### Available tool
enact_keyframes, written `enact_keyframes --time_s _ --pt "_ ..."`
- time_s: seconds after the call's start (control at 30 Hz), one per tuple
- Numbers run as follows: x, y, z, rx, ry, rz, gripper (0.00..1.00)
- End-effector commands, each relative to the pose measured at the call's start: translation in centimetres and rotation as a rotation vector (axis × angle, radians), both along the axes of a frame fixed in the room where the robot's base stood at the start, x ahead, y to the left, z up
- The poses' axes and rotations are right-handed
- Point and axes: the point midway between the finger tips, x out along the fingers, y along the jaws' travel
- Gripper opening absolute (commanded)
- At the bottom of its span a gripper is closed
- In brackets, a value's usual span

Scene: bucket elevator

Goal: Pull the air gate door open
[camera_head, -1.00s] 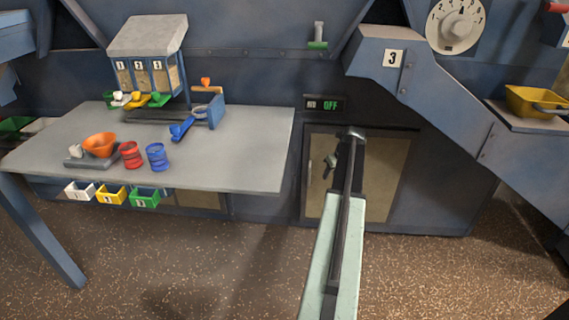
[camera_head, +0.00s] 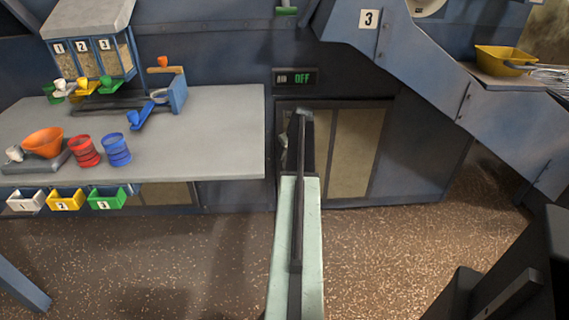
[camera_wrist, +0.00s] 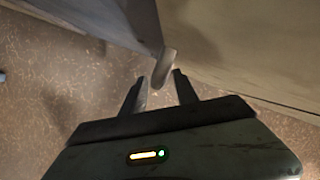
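The tan panel (camera_head: 355,152) in the blue cabinet under the OFF display looks like the air gate door. In the head view my arm covers its left part. In the wrist view the tan panel (camera_wrist: 255,45) fills the upper right. A short grey handle (camera_wrist: 166,62) stands out near its left edge. My gripper (camera_wrist: 159,77) is open, with the handle's near end between its fingertips. I cannot tell whether either finger touches it. In the head view my gripper is mostly hidden behind my arm. The door seems shut.
A sloping blue chute (camera_head: 435,75) numbered 3 runs down to the right. Speckled floor (camera_head: 190,265) in front is clear.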

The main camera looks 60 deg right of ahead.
Motion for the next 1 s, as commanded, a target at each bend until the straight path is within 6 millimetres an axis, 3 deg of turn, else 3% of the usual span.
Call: enact_keyframes --time_s 0.07,0.33,0.47,1.0 --pt "0.30 -0.21 -1.31 0.000 0.000 -0.001 0.36" --pt "0.36 -0.23 -1.11 0.000 0.000 -0.002 0.36" --pt "0.33 -0.23 -1.10 0.000 0.000 -0.002 0.00" --pt "0.25 -0.33 -1.11 -0.001 0.000 -0.004 0.00"
